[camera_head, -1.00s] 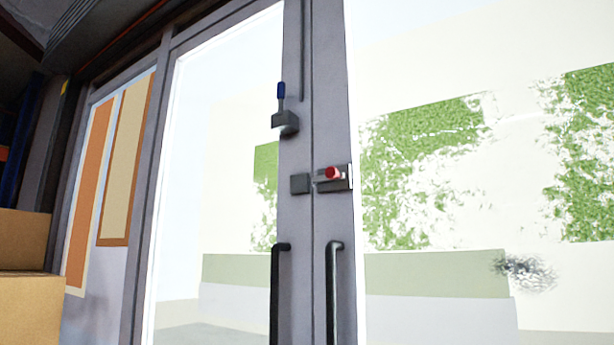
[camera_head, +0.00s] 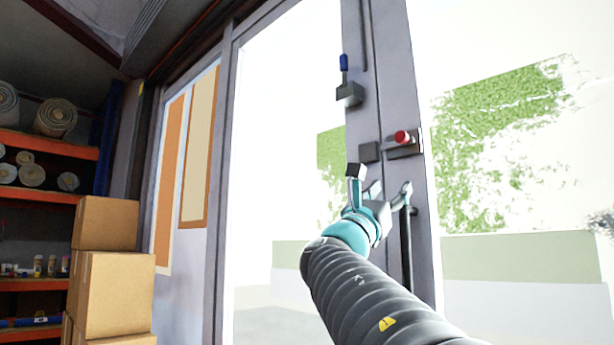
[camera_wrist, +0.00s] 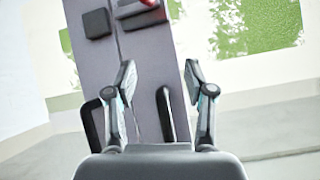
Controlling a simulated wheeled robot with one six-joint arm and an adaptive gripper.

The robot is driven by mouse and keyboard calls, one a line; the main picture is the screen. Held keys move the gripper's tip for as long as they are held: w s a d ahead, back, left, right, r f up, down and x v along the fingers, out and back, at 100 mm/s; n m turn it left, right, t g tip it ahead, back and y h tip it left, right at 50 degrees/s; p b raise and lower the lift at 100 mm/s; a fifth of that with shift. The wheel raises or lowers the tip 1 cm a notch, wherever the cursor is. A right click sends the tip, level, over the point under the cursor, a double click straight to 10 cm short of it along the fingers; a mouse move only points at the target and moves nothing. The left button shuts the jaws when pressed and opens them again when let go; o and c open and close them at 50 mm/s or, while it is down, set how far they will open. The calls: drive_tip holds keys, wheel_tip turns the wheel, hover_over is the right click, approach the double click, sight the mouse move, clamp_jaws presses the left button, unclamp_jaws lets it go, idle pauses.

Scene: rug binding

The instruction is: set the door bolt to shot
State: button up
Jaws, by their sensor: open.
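The door bolt (camera_head: 407,150) is a small metal slide with a red knob (camera_head: 402,137) on the right-hand door leaf. A dark square keeper (camera_head: 369,152) sits to its left on the other leaf. Whether the bolt's rod enters the keeper is too small to tell. My gripper (camera_head: 381,181) is open and empty, just below the bolt and keeper, near the door handles. In the wrist view, the bolt (camera_wrist: 139,16) and keeper (camera_wrist: 97,23) show at the top edge, beyond my open fingertips (camera_wrist: 160,78); the red knob is partly cut off.
A blue-handled latch (camera_head: 347,88) is higher on the left leaf. A dark upright pull handle (camera_head: 406,250) stands below the bolt, partly behind my gripper. Cardboard boxes (camera_head: 118,280) and orange shelves with rolled rugs (camera_head: 55,118) are at the left. Glass panes flank the door frames.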

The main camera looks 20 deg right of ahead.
sight(399, 138)
drive_tip(key=w+d+r+p, duration=0.1)
drive_tip(key=d+r, duration=0.1)
drive_tip(key=r, duration=0.2)
drive_tip(key=w+d+r+n+h+p, duration=0.1)
drive_tip(key=d+r+p, duration=0.1)
drive_tip(key=r, duration=0.3)
drive_tip(key=w+d+r+n+p, duration=0.1)
drive_tip(key=w+d+r+p, duration=0.1)
drive_tip(key=d+r, duration=0.1)
drive_tip(key=shift+w+d+r+t+h, duration=0.1)
drive_tip(key=shift+d+r+t+h, duration=0.1)
drive_tip(key=shift+r, duration=0.25)
drive_tip(key=shift+d+r+t+h, duration=0.2)
drive_tip(key=shift+r, duration=0.2)
clamp_jaws()
